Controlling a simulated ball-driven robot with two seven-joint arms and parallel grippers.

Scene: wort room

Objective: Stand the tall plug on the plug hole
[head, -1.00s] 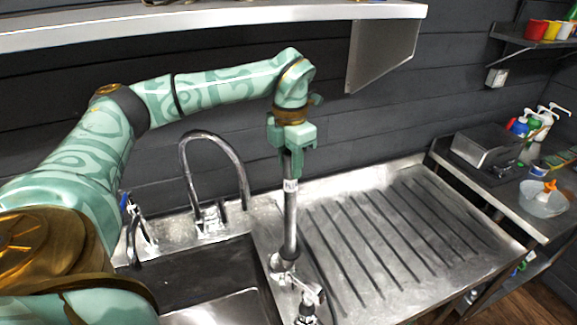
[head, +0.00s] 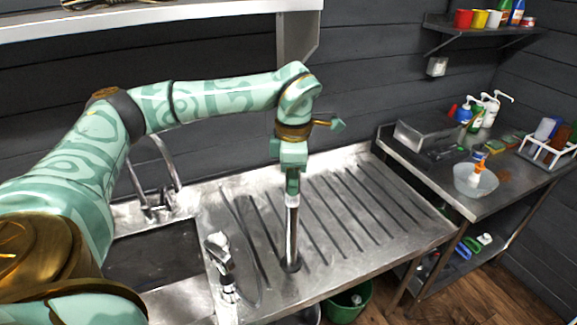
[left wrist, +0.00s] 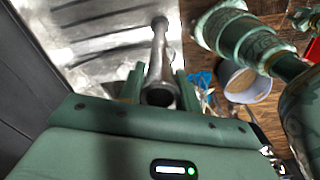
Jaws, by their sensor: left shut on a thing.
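The tall plug (head: 292,225) is a long, upright metal tube with a wider dark foot. My left gripper (head: 292,176) is shut on its upper end, and the tube hangs down over the ribbed drainboard (head: 345,225). Its foot appears near the drainboard's front left part; I cannot tell whether it touches. In the left wrist view the tube (left wrist: 157,62) runs away between the two fingers (left wrist: 157,88). The sink (head: 155,258) is to the left, partly hidden by my arm. The plug hole is not visible. My right gripper is not identifiable in view.
A spray head (head: 220,255) stands between sink and drainboard, left of the tube. A curved tap (head: 165,165) rises behind the sink. A side table at right holds a clear bowl (head: 475,182) and bottles. A green bucket (head: 350,303) is below the drainboard.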

